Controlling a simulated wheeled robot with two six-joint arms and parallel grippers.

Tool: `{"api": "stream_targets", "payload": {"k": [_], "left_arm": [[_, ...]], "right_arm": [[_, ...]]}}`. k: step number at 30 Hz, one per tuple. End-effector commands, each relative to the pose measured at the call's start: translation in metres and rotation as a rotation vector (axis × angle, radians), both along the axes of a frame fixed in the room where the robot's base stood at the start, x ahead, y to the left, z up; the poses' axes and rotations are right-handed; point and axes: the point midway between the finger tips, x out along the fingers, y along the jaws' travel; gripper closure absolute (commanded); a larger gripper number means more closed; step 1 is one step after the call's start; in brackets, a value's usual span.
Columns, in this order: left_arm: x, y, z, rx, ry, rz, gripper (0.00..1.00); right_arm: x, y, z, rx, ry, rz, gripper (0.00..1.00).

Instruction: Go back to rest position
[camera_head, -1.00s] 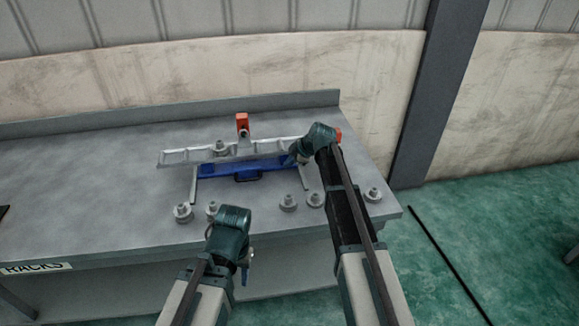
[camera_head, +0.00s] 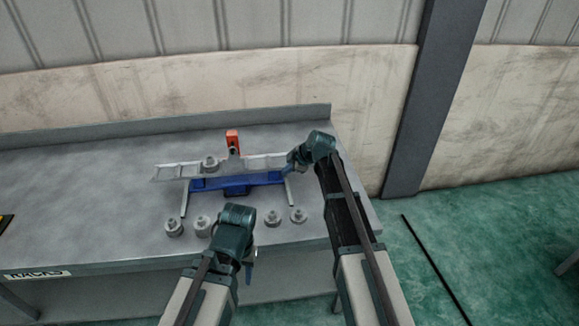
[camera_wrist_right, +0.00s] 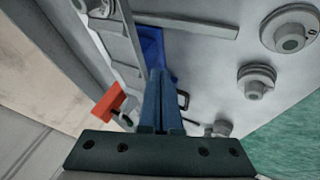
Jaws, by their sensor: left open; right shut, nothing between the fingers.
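My left gripper (camera_head: 250,272) is at the front edge of the bench, apart from the parts, open and empty. My right gripper (camera_head: 287,168) is near the right end of the grey rail and the blue holder (camera_head: 262,179). In the right wrist view my right gripper (camera_wrist_right: 157,98) has its blue fingers together with nothing between them. Whether it touches the holder is unclear. The grey rail (camera_head: 180,171) lies behind the blue holder, with a round grey part (camera_head: 210,164) on or by it.
The grey bench (camera_head: 70,190) has several round grey parts (camera_head: 272,218) along its front. A red-orange block (camera_head: 233,138) stands behind the rail. The bench's left side is mostly clear. A dark pillar (camera_head: 425,110) rises at right, beside open green floor (camera_head: 480,240).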

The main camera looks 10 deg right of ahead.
Motion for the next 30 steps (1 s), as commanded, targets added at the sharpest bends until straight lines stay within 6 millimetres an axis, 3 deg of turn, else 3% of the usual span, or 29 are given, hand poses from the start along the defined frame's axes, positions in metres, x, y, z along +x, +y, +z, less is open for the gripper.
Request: {"api": "stream_targets", "payload": {"k": [9,11,13,17,21,27,30], "left_arm": [[0.000,0.000,0.003,0.000,0.000,0.000,0.55],[0.000,0.000,0.002,0.000,0.000,0.000,0.55],[0.000,0.000,0.002,0.000,0.000,0.000,0.55],[0.000,0.000,0.003,0.000,0.000,0.000,0.55],[0.000,0.000,0.003,0.000,0.000,0.000,0.55],[0.000,0.000,0.003,0.000,0.000,0.000,0.55],[0.000,0.000,0.003,0.000,0.000,0.000,0.55]], "right_arm": [[-0.004,0.003,0.002,0.000,0.005,-0.002,1.00],[-0.012,0.007,0.000,0.004,0.024,-0.013,1.00],[-0.032,0.018,-0.004,0.010,0.078,-0.045,1.00],[-0.098,0.046,-0.018,0.015,0.249,-0.180,1.00],[-0.181,0.065,-0.032,-0.020,0.446,-0.411,1.00],[-0.279,0.067,-0.041,-0.109,0.604,-0.775,1.00],[-0.312,0.062,-0.041,-0.146,0.630,-0.928,1.00]]}}
